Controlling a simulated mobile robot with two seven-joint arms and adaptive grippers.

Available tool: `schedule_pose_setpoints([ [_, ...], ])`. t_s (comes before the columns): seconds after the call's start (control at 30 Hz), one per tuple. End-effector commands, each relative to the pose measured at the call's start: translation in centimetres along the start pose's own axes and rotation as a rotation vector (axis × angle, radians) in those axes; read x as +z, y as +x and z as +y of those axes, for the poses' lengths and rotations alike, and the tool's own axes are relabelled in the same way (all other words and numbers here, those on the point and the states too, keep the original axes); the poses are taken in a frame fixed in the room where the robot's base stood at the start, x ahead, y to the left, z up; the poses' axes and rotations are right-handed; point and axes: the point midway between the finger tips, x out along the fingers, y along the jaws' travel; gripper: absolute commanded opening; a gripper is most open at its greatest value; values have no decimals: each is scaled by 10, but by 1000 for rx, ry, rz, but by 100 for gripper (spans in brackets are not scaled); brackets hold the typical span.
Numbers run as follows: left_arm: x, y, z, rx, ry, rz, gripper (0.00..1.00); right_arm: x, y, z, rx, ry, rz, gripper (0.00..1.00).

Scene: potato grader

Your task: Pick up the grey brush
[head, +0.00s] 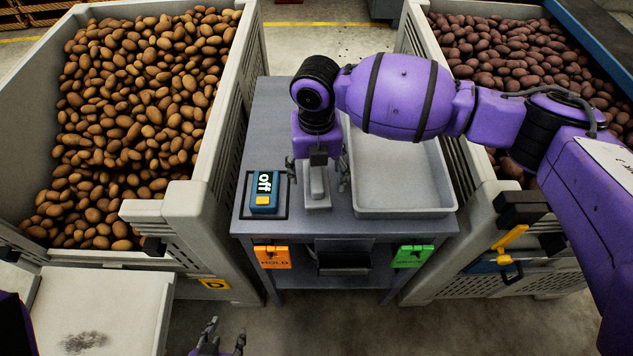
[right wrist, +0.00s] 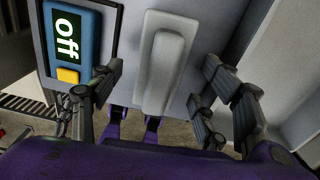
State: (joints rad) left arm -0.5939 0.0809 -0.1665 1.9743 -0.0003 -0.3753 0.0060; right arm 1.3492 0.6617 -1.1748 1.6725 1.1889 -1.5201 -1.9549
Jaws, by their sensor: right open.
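The grey brush (head: 317,186) lies on the grey table (head: 276,110), between the blue switch box and the tray. In the right wrist view the grey brush (right wrist: 166,62) shows as a long, rounded grey body. My right gripper (head: 318,180) is above it, pointing down, with its fingers apart on either side of the brush. In the right wrist view no finger of my right gripper (right wrist: 158,95) visibly touches it. My left gripper (head: 219,340) is low at the bottom edge, away from the table, with its fingers apart and nothing between them.
A blue box reading "off" (head: 264,191) stands close left of the brush. A light grey tray (head: 405,212) is close right. Crates of potatoes (head: 240,75) flank the table. Orange (head: 272,257) and green (head: 412,256) tags hang at its front.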

Motion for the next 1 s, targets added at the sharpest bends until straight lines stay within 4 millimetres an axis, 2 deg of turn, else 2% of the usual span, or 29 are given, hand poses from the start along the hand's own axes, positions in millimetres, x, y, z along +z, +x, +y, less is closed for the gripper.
schedule_pose_setpoints([
  [0.13, -12, 3, 1, 3, 3, 22, 40, 0, 18, 0, 0, 1, -1, 69],
  [0.33, -13, 4, 1, 4, 3, 25, 40, 1, 19, 0, 0, 1, -2, 69],
  [0.73, -8, 2, 0, 2, 2, 16, 40, 1, 19, 0, 0, 1, -2, 18],
  [0.77, -8, 2, 0, 2, 2, 16, 40, 1, 18, 0, 0, 1, -2, 15],
  [1.0, -8, 2, 0, 2, 2, 15, 40, 1, 17, 0, 0, 1, -2, 15],
])
